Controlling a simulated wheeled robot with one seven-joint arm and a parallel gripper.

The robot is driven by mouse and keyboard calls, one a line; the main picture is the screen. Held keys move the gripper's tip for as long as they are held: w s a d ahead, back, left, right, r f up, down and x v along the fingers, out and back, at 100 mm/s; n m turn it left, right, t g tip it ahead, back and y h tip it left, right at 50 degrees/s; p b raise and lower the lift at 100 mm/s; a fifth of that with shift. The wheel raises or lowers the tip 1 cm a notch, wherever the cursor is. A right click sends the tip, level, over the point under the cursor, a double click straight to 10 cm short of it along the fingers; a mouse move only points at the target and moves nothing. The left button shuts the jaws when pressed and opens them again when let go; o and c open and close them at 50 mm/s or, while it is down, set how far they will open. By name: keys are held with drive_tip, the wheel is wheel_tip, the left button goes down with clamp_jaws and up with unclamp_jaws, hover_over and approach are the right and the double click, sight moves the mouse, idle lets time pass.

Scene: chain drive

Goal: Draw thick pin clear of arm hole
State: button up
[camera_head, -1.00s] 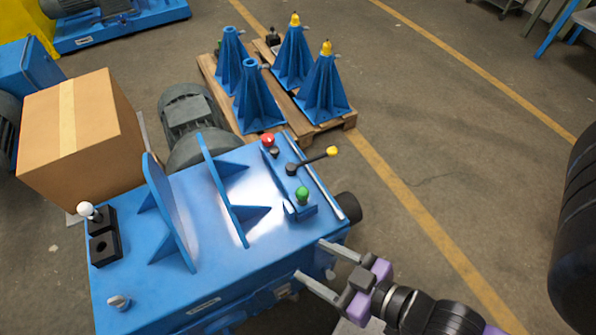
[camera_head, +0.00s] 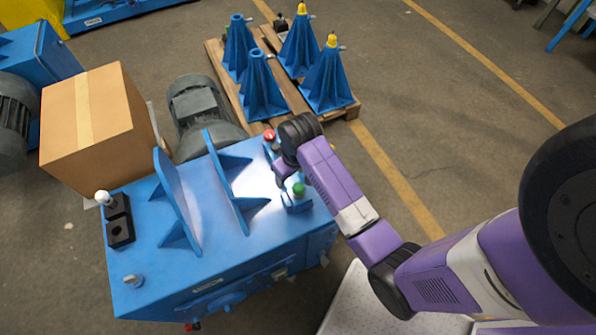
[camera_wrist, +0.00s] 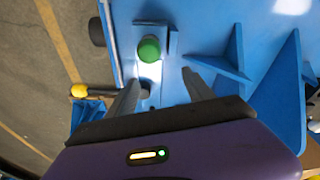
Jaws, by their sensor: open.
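A green-knobbed pin (camera_head: 298,189) stands in a small blue bracket on the blue machine's top; it also shows in the wrist view (camera_wrist: 149,47), just beyond my fingertips. A red-knobbed pin (camera_head: 269,135) stands farther back, partly beside my wrist. I cannot tell which pin is the thick one. My gripper (camera_wrist: 163,88) is open above the machine top, its two grey fingers apart with nothing visibly held. In the head view my wrist hides most of the fingers and the lever arm. The arm hole is hidden.
Upright blue plates (camera_head: 180,205) stand on the machine top beside the pins. A black two-hole block (camera_head: 119,220) holds a white-knobbed pin (camera_head: 103,197) at the left. A cardboard box (camera_head: 95,120) and a grey motor (camera_head: 200,110) are behind. Blue stands occupy a pallet (camera_head: 345,109).

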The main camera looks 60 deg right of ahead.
sight(298, 185)
drive_tip(key=shift+s+d+r+g+y, duration=0.1)
drive_tip(key=shift+s+r+g+y, duration=0.1)
drive_tip(key=shift+s+g, duration=0.25)
drive_tip(key=shift+s+d+r+g+y, duration=0.1)
drive_tip(key=shift+s+r+g, duration=0.05)
drive_tip(key=shift+s+g, duration=0.25)
drive_tip(key=shift+s+f, duration=0.1)
drive_tip(key=shift+s, duration=0.2)
drive_tip(key=shift+f, duration=3.8)
drive_tip(key=shift+c, duration=0.4)
drive_tip(key=shift+p, duration=0.3)
clamp_jaws()
